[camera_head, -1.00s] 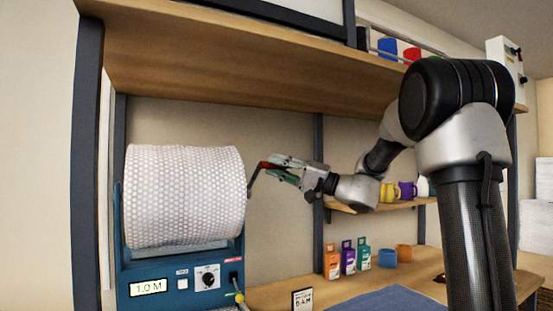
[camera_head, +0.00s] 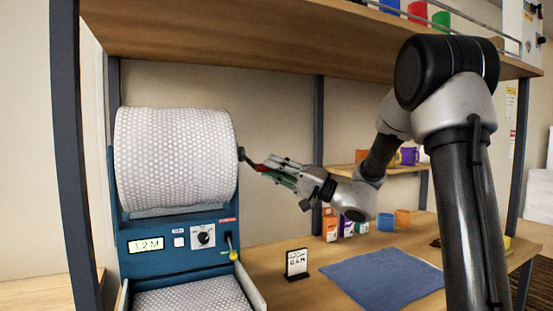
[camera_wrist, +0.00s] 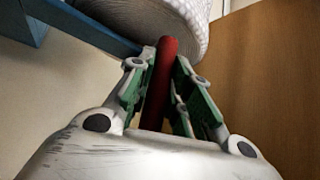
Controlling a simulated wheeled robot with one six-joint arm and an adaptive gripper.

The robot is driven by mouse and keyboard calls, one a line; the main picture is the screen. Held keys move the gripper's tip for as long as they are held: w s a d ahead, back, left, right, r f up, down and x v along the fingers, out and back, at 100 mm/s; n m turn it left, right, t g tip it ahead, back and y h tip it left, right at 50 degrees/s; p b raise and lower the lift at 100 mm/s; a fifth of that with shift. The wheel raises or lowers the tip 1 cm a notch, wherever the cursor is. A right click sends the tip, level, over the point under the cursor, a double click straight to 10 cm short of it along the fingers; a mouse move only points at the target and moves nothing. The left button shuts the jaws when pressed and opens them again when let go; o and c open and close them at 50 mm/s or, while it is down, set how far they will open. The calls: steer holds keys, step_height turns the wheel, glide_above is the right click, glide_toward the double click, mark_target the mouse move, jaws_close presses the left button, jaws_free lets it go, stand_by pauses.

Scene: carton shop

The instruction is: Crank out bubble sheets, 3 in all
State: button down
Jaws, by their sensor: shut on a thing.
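A large roll of white bubble wrap (camera_head: 176,160) sits in a blue dispenser (camera_head: 125,238) at the left. The dispenser's display (camera_head: 146,245) reads 1.2 M. A red crank handle (camera_wrist: 166,75) sticks out on the roll's right side. My gripper (camera_head: 266,169) is shut on the handle; in the wrist view the green-padded fingers lie on both sides of it. A dimpled white sheet (camera_head: 195,296) lies in the tray below the dispenser. A small yellow-green knob (camera_head: 234,256) is at the dispenser's right edge. A small sign (camera_head: 296,263) stands on the bench, its text too small to read surely.
A blue mat (camera_head: 385,277) lies bare on the wooden bench. Small boxes (camera_head: 330,226) and orange and blue cups (camera_head: 386,222) stand behind it. A wooden shelf (camera_head: 250,40) runs overhead, and a dark post (camera_head: 318,120) stands behind my gripper.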

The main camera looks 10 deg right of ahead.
steer(key=shift+w+f+n+y, duration=0.35)
steer(key=shift+f+n+y, duration=0.35)
steer(key=shift+n, duration=0.1)
steer(key=shift+r, duration=0.1)
